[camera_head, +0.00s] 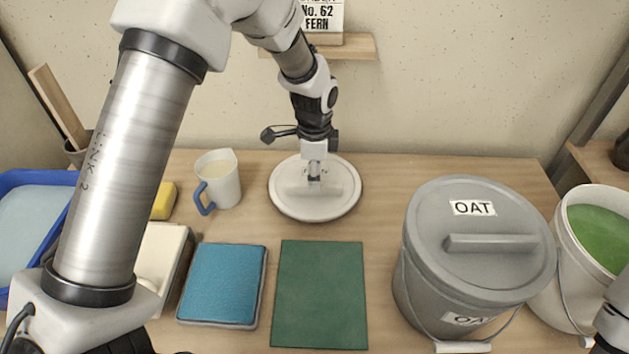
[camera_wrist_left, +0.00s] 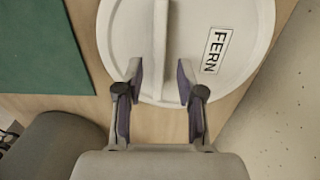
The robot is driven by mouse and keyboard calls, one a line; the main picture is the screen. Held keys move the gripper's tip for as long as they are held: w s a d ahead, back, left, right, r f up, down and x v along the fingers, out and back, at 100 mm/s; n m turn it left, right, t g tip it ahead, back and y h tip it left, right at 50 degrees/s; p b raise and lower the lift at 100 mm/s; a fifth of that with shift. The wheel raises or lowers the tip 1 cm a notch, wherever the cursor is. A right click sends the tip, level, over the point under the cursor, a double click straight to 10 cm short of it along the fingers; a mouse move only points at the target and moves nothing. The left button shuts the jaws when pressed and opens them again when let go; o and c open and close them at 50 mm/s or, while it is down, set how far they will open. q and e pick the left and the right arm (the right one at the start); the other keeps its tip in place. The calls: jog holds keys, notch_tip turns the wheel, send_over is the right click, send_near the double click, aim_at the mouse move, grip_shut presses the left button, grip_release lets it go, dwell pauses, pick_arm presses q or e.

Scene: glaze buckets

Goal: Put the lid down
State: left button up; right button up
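The round cream lid (camera_head: 285,203) lies flat on the table towards the back, beyond the green mat. Its raised bar handle (camera_wrist_left: 160,35) and its FERN label (camera_wrist_left: 216,50) show in the wrist view. My left gripper (camera_head: 315,178) is over the lid. In the wrist view its two fingers (camera_wrist_left: 160,80) stand wide apart on either side of the handle's near end, with gaps to it. The left gripper is open and holds nothing. My right gripper is out of view; only a piece of my right arm shows at the lower right edge.
A grey bucket (camera_head: 440,285) with an OAT lid stands right, beside a white bucket (camera_head: 557,290) of green glaze. A green mat (camera_head: 320,295) and blue pad (camera_head: 222,285) lie in front. A mug (camera_head: 222,180) stands left of the lid. Bare table separates lid and grey bucket.

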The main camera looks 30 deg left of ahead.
pick_arm(q)
notch_tip(320, 180, up, 9)
jog(key=p, duration=0.1)
jog(key=shift+r, duration=0.15)
jog(key=shift+s, duration=0.1)
